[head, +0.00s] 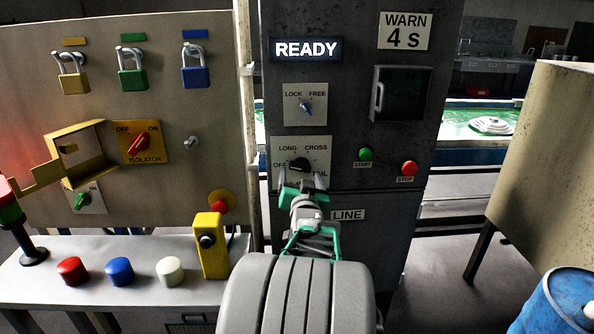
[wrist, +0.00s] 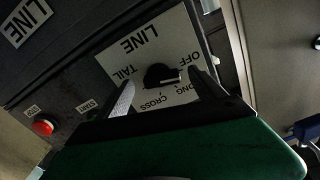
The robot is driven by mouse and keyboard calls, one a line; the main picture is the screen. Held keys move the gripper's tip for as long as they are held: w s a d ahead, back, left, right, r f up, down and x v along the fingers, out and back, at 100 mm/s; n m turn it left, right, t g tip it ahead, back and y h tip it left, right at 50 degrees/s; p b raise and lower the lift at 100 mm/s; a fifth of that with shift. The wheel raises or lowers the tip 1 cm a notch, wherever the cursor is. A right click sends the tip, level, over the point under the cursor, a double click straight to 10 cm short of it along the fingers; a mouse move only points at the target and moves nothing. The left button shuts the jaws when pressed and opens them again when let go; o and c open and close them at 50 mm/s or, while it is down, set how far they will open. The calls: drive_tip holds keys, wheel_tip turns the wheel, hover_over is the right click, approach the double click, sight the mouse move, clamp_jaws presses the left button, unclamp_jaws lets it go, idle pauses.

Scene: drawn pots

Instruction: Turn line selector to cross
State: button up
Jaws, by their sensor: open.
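The line selector is a black knob (head: 300,164) on a pale plate with OFF, LONG, CROSS and TAIL labels; TAIL is partly hidden by my gripper in the head view. In the wrist view the knob (wrist: 158,75) appears upside down, its light pointer line aimed at the OFF and LONG side, away from CROSS; I cannot tell which of the two it marks. My gripper (head: 302,184) is open just in front of the plate. In the wrist view its fingers stand either side of the knob, apart from it, one partly covering LONG.
Above is a LOCK/FREE switch (head: 306,106) and a lit READY sign (head: 307,49). A green START button (head: 365,154) and red STOP button (head: 409,168) sit to the right. A pale vertical post (head: 246,90) stands close on the left.

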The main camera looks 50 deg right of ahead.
sight(300, 167)
drive_tip(key=shift+x, duration=1.25)
drive_tip(key=shift+a, duration=0.1)
drive_tip(key=c, duration=1.4)
drive_tip(key=shift+o, duration=0.2)
drive_tip(key=shift+f+m+b, duration=0.1)
drive_tip(key=shift+m+b, duration=0.3)
drive_tip(key=shift+b, duration=0.3)
drive_tip(key=m+b, duration=0.3)
drive_tip(key=shift+w+m, duration=0.1)
drive_tip(key=shift+m, duration=0.2)
drive_tip(key=m+b, duration=0.3)
drive_tip(key=shift+a+m+b, duration=0.1)
drive_tip(key=shift+m+b, duration=0.3)
drive_tip(key=shift+r+m+b, duration=0.4)
drive_tip(key=shift+m+b, duration=0.15)
drive_tip(key=shift+m, duration=0.25)
